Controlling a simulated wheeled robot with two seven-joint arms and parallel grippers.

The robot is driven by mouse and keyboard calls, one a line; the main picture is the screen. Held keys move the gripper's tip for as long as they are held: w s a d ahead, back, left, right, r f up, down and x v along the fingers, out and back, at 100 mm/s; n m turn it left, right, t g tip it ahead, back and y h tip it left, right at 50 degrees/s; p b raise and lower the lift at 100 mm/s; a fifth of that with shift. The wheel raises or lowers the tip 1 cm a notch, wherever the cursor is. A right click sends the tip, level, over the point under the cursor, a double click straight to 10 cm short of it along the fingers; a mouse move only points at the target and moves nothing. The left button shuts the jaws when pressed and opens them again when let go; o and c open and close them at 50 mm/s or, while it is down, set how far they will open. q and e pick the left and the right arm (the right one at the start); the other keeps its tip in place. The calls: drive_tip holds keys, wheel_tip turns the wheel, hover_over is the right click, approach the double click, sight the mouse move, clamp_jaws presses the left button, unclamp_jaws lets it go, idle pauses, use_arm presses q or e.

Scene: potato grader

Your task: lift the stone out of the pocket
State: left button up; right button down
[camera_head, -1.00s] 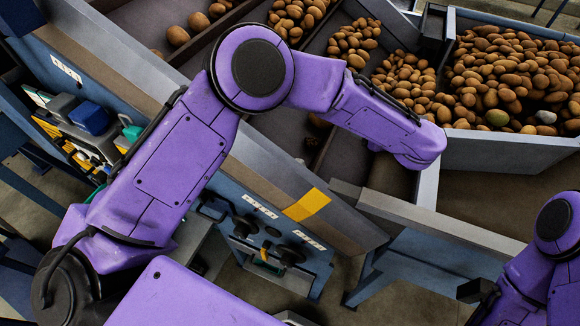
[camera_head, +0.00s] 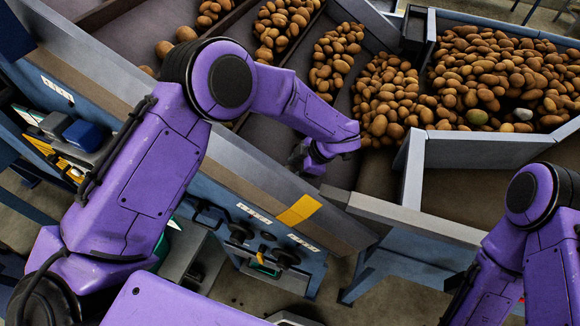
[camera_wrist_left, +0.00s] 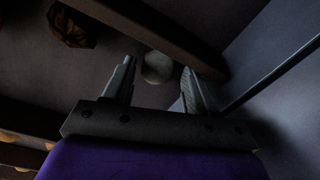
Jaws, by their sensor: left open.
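A pale round stone (camera_wrist_left: 158,67) lies on the dark floor of a pocket in the left wrist view, beside a dark bar. My left gripper (camera_wrist_left: 158,80) is open, with one finger on each side of the stone in the picture. I cannot tell whether the fingers touch it. In the head view my left gripper (camera_head: 305,158) reaches down over the machine's near lanes, and the stone in the pocket is hidden there. My right arm (camera_head: 535,220) is at the right; its gripper does not show.
A brown lump (camera_wrist_left: 72,25) lies beyond the left finger in the wrist view. A dark bar (camera_wrist_left: 150,28) and a grey-blue wall (camera_wrist_left: 265,55) bound the pocket. Potato piles (camera_head: 385,95) fill the lanes behind my arm. A large bin (camera_head: 480,150) of potatoes stands at the right.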

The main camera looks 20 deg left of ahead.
use_arm(q)
drive_tip(key=shift+a+f, duration=0.25)
drive_tip(key=shift+f, duration=0.2)
drive_tip(key=c, duration=0.9)
drive_tip(key=shift+r, duration=0.1)
